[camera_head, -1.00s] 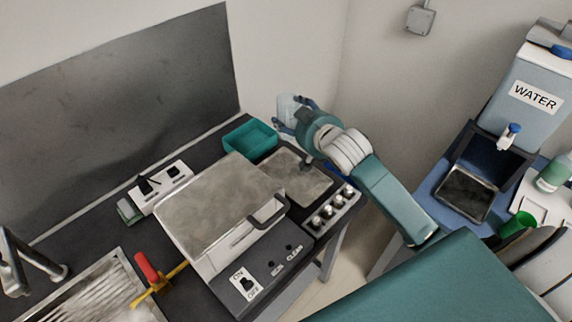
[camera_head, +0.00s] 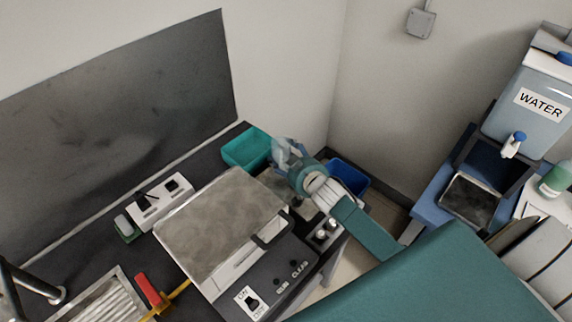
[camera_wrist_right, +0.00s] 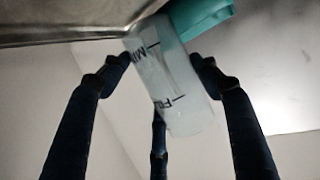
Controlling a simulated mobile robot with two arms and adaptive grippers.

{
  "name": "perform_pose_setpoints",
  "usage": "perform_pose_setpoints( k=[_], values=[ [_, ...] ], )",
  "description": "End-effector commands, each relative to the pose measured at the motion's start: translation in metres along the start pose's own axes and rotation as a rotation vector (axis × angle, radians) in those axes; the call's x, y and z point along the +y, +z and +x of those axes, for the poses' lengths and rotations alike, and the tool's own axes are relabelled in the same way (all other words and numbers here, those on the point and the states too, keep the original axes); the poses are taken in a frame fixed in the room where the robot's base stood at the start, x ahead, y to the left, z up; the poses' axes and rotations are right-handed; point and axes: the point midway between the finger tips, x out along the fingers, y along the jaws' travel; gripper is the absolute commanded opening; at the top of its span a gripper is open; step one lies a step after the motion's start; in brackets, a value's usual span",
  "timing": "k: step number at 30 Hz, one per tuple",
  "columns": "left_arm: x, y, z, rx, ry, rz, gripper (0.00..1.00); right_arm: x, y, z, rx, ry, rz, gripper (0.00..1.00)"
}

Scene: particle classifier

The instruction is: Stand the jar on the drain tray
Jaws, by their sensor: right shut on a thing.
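A translucent pale jar (camera_head: 280,152) with dark level marks is held by my right gripper (camera_head: 287,161), near the back right of the counter, beside the teal bin. In the right wrist view the jar (camera_wrist_right: 172,85) is tilted between the dark fingers of my right gripper (camera_wrist_right: 160,80), which are shut on it. A ribbed metal tray (camera_head: 103,300), which looks like the drain tray, lies at the lower left, partly cut off by the frame edge. My left gripper is not in view.
The teal bin (camera_head: 242,150) and a blue bin (camera_head: 350,173) flank my right gripper. A machine with a metal lid (camera_head: 222,215) stands between it and the ribbed tray. A red-handled tool (camera_head: 150,291) lies beside that tray. A water dispenser (camera_head: 535,95) stands at the right.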

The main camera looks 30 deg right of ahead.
Motion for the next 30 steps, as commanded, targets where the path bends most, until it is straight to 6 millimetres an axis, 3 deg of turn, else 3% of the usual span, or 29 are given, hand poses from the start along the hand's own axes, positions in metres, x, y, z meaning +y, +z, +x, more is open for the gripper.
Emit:
perform_pose_setpoints(
  k=[2, 5, 12, 23, 24, 26, 30],
  values=[
    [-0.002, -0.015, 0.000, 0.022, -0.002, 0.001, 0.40, 0.000, 0.005, 0.003, 0.002, 0.000, 0.001, 0.24],
    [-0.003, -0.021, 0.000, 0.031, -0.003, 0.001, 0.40, 0.000, 0.014, 0.006, 0.000, 0.000, 0.000, 0.24],
    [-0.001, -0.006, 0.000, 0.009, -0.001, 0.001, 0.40, -0.001, 0.040, 0.017, 0.002, -0.001, 0.000, 0.24],
    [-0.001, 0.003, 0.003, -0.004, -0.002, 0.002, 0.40, 0.000, 0.044, 0.019, 0.002, -0.001, -0.001, 0.24],
    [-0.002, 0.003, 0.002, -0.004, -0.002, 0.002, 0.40, 0.000, 0.043, 0.018, 0.001, 0.000, -0.001, 0.68],
    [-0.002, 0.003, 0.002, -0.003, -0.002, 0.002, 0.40, 0.000, 0.043, 0.018, 0.001, 0.000, -0.001, 0.80],
    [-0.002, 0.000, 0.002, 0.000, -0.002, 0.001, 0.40, 0.000, 0.043, 0.018, 0.001, 0.000, -0.001, 0.81]
  ],
)
